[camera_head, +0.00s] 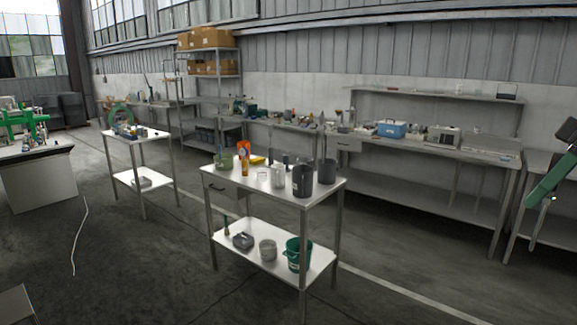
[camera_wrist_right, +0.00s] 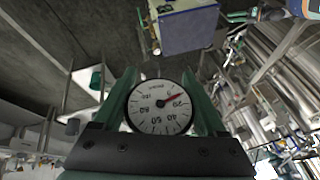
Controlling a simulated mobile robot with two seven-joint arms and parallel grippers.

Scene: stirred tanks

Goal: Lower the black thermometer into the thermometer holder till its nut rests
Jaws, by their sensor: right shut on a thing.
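The black thermometer shows in the right wrist view as a round white dial with a black rim and a red pointer (camera_wrist_right: 160,106). My right gripper (camera_wrist_right: 164,92) has green fingers, one on each side of the dial, and is shut on the thermometer. The stem and nut are hidden behind the dial. I cannot pick out the thermometer holder in either view. My left gripper is not in view.
Shiny steel pipes and vessels (camera_wrist_right: 285,75) fill the right of the wrist view, close to the gripper. A box-shaped unit (camera_wrist_right: 187,27) is at its top. In the head view a steel table (camera_head: 232,181) with containers stands mid-floor, and a long bench (camera_head: 440,152) lines the wall.

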